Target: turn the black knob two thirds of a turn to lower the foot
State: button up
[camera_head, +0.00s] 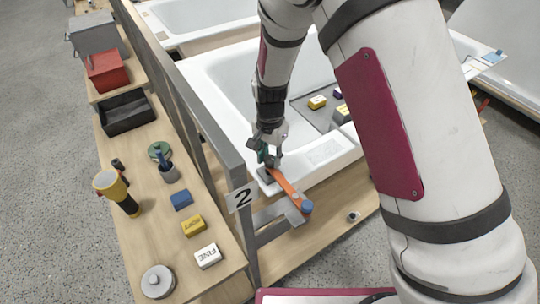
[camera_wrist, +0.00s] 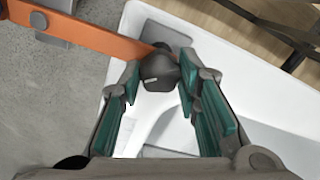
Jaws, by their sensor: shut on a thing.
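The black knob (camera_wrist: 158,72) sits between my fingertips in the wrist view, with a small pale mark on its face. My gripper (camera_wrist: 160,66) is shut on it, one teal-padded finger on each side. In the head view my gripper (camera_head: 268,156) points down at the near corner of the white bathtub shell (camera_head: 308,160), and hides the knob there. An orange bar (camera_wrist: 90,34) runs right beside the knob. In the head view the orange bar (camera_head: 288,187) slopes from the tub corner to a blue end. The foot cannot be made out.
A grey rail post (camera_head: 243,215) with a "2" plate stands just left of the tub corner. The side bench holds a yellow-black torch (camera_head: 115,190), several small blocks, a black tray (camera_head: 125,112) and a red box (camera_head: 106,70). Blocks lie on a grey tray (camera_head: 312,112) over the tub.

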aim_at(270, 158)
jog(key=shift+m, duration=0.6)
jog(key=o, duration=1.1)
jog(key=shift+o, duration=0.2)
notch_tip(270, 158, up, 12)
